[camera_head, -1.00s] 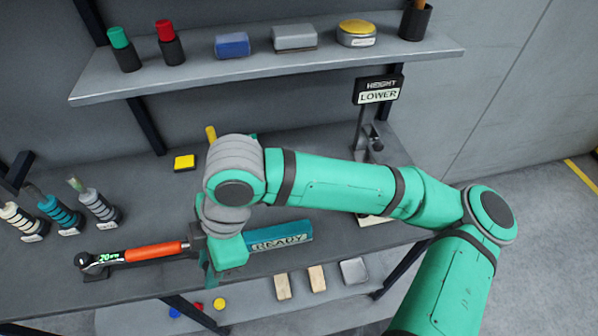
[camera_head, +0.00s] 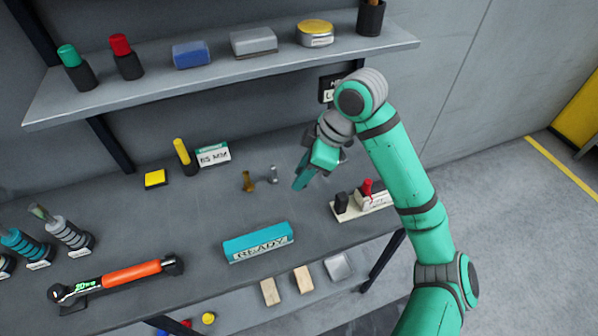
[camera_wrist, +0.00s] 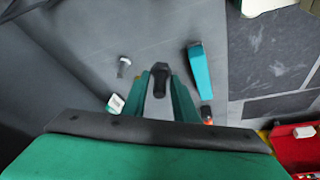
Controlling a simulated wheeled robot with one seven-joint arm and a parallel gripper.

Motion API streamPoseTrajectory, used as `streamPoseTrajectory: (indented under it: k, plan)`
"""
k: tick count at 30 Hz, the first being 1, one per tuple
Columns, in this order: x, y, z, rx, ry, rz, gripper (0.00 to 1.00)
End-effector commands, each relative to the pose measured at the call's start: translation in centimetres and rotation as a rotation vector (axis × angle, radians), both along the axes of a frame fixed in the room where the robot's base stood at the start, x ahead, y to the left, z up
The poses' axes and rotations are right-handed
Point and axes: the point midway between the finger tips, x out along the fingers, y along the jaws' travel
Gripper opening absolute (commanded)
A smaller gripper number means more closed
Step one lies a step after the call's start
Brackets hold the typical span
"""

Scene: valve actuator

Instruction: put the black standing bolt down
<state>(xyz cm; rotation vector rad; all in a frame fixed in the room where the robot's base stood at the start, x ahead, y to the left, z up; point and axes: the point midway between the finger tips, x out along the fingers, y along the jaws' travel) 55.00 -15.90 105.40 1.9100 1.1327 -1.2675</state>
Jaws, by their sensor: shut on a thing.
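My gripper (camera_head: 303,176) is above the right part of the bench, pointing down and left. In the wrist view my gripper (camera_wrist: 163,98) is shut on the black bolt (camera_wrist: 161,74), whose dark head shows between the teal fingers. In the head view I cannot make out the black bolt at the fingers. A brass bolt (camera_head: 248,181) and a silver bolt (camera_head: 273,174) stand on the bench left of my gripper. The silver one seems to show in the wrist view too (camera_wrist: 123,67).
The teal READY box (camera_head: 258,243) lies in front. A white base (camera_head: 349,212) with black and red parts stands at right. A yellow post (camera_head: 183,152), 65 MM sign (camera_head: 213,155) and torque wrench (camera_head: 130,273) are left. The shelf (camera_head: 220,75) overhangs behind. Bench around the bolts is clear.

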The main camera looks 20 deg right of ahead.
Motion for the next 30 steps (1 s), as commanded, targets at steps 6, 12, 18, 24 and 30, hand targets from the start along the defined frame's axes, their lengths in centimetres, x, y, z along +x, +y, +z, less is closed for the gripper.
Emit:
streamPoseTrajectory:
  k: [6, 12, 18, 24, 30]
  plan:
    - [3.1, -1.2, -1.5, -0.001, 0.004, -0.007, 0.0]
    - [7.2, -2.2, -3.4, -0.002, 0.004, -0.006, 0.0]
    - [10.4, -3.1, -6.4, -0.002, 0.003, -0.006, 0.0]
    - [12.4, -3.6, -8.8, -0.002, 0.001, -0.004, 0.0]
    - [13.1, -3.8, -9.7, -0.001, 0.0, -0.004, 0.0]
